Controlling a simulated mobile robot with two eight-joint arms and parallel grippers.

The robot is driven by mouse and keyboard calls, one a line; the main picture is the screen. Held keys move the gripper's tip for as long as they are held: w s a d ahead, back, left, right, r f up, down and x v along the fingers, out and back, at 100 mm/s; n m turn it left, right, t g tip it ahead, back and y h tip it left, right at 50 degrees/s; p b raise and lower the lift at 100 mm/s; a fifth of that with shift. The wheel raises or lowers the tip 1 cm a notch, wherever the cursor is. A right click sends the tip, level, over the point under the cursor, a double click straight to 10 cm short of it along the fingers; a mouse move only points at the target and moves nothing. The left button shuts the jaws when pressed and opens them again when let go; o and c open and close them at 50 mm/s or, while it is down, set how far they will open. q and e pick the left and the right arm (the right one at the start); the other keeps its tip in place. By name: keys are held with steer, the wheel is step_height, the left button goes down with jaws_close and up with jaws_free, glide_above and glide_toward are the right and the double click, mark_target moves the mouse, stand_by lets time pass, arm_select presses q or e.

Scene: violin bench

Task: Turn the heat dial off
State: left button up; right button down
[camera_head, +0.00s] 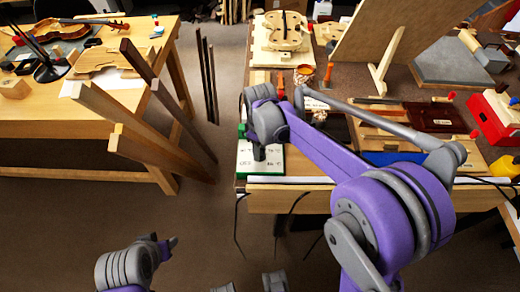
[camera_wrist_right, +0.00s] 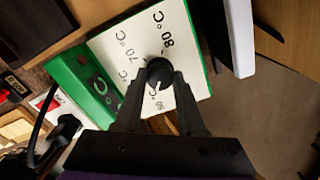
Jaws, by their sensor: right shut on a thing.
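The heat dial (camera_wrist_right: 159,72) is a round black knob with a pale mark. It sits on a white panel (camera_wrist_right: 125,45) printed with temperature labels, among them 70 °C and 80 °C. The mark points toward the lower edge of the wrist picture, near a label I cannot read clearly. My right gripper (camera_wrist_right: 160,84) is shut on the dial, one dark finger on each side. In the head view my right gripper (camera_head: 259,152) is over the white panel (camera_head: 246,162), and the dial is hidden. My left gripper (camera_head: 168,243) shows partly at lower left, away from the bench; its jaws are unclear.
A green housing (camera_wrist_right: 78,78) adjoins the panel, with dark cables nearby. The panel is at the front left corner of the right bench (camera_head: 300,196). Wooden posts (camera_head: 150,145) lean by the left table (camera_head: 60,118). Open floor (camera_head: 235,70) lies between the benches.

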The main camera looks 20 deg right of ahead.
steer(key=shift+n, duration=1)
steer(key=c, duration=0.5)
jaws_free()
steer(key=shift+r, duration=0.1)
step_height(320, 180, up, 11)
steer(key=p, duration=0.1)
steer(key=shift+f, duration=0.2)
